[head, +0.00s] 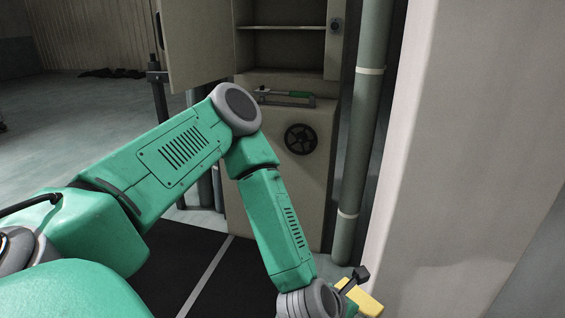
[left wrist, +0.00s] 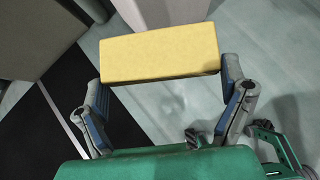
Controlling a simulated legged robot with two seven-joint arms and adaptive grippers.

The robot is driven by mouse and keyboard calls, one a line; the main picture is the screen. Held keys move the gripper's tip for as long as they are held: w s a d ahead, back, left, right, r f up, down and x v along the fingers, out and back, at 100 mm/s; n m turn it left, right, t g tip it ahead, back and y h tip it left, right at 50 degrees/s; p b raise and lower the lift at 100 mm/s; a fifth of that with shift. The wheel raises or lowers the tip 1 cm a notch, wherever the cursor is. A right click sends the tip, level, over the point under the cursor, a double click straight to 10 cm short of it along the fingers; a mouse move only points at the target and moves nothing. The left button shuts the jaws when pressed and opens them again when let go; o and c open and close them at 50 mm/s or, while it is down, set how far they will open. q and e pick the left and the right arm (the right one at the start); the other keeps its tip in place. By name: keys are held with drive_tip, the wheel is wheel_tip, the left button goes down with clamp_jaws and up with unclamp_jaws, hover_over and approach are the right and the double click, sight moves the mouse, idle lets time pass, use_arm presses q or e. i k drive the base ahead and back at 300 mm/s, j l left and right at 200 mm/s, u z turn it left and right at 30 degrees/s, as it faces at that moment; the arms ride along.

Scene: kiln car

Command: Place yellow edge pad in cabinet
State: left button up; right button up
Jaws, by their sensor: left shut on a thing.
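The yellow edge pad (left wrist: 160,54) is a plain yellow block. In the left wrist view it sits between the two fingertips of my left gripper (left wrist: 165,88), which is shut on it. In the head view the pad (head: 363,299) shows at the bottom, partly hidden by the gripper (head: 352,284). The cabinet (head: 283,48) stands at the top centre with its door (head: 195,40) swung open to the left and a shelf inside. My left gripper is well below and to the right of the cabinet opening.
A grey vertical pipe (head: 362,130) and a pale wall (head: 450,130) stand to the right. A black mat (head: 190,265) lies on the floor.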

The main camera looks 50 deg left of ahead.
sight(286, 82)
drive_tip(key=i+j, duration=0.1)
drive_tip(key=j, duration=0.3)
drive_tip(key=i+j, duration=0.15)
drive_tip(key=j, duration=0.25)
drive_tip(key=i+j, duration=0.1)
drive_tip(key=j, duration=0.3)
drive_tip(key=i+j, duration=0.1)
drive_tip(key=j, duration=0.3)
drive_tip(key=i+j, duration=0.15)
drive_tip(key=j, duration=0.2)
drive_tip(key=i+j, duration=0.1)
drive_tip(key=j, duration=0.3)
drive_tip(key=i+j, duration=0.1)
drive_tip(key=j, duration=0.3)
